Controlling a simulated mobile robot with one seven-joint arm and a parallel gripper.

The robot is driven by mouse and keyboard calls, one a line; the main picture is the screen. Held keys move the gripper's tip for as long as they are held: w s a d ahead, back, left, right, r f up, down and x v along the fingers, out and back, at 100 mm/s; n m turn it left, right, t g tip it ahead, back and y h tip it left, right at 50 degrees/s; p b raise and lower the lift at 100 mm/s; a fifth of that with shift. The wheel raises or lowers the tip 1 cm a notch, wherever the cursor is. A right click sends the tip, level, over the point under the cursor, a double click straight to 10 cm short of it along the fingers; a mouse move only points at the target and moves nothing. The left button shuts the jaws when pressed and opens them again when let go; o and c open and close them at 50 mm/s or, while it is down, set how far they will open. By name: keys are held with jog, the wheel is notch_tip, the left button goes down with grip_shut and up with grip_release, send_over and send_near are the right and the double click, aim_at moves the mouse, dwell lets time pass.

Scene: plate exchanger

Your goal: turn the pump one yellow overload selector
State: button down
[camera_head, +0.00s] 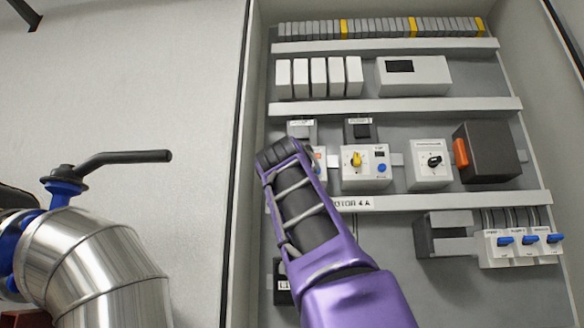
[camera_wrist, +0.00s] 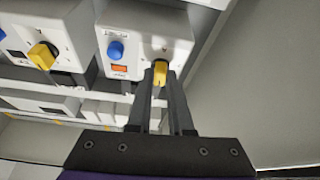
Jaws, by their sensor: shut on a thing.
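In the wrist view, a white overload unit (camera_wrist: 165,22) carries a yellow selector (camera_wrist: 160,73), a blue button and an orange window. My gripper (camera_wrist: 160,84) is shut on this selector, one dark finger on each side. The picture is turned over, so any label is unreadable. In the head view, my purple arm hides most of that unit; its orange window edge (camera_head: 317,154) shows beside my wrist. The selector and my fingertips are hidden there. A neighbouring unit (camera_head: 366,167) has its own yellow selector (camera_head: 356,159), apart from my gripper, also in the wrist view (camera_wrist: 42,56).
A white box with a black knob (camera_head: 431,163) and a dark box with an orange part (camera_head: 490,152) stand farther right. Blue-handled switches (camera_head: 527,240) are at lower right. A grey rail (camera_head: 450,200) runs below the units. The cabinet wall is close beside my gripper.

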jog(key=shift+m+h, duration=0.4)
jog(key=shift+m, duration=0.4)
jog(key=c, duration=0.8)
grip_release()
jog(key=shift+f, duration=0.1)
